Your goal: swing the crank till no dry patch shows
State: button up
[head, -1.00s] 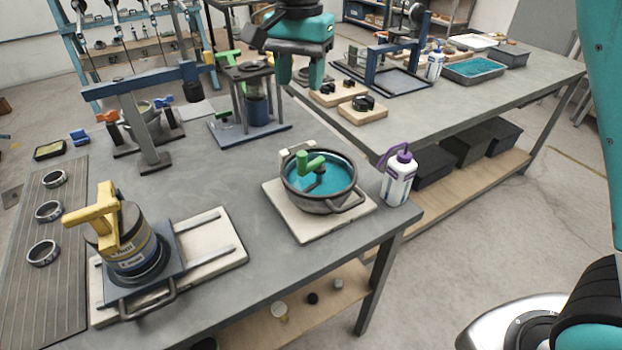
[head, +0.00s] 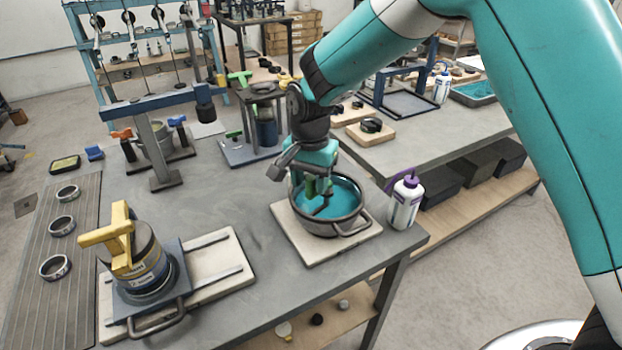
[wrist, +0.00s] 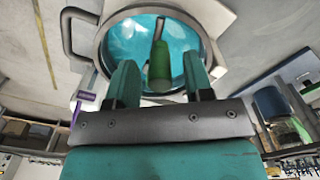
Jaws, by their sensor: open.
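A dark round pan (head: 334,228) with side handles sits on a pale board (head: 293,232) near the bench's front edge. Teal covers the inside of the pan (wrist: 128,42) that shows in the wrist view. Pale glossy spots lie on it; I cannot tell whether they are glare or dry. A gap shows at each side.
A white bottle with a purple cap (head: 405,203) stands close to the right of the pan. A yellow-handled canister (head: 140,265) on a slide plate is at the left front. A blue frame (head: 152,105) and a green-handled stand (head: 262,120) are behind. Bare bench lies between.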

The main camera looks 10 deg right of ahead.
jog(key=shift+f, duration=0.4)
jog(key=shift+c, duration=0.4)
grip_shut()
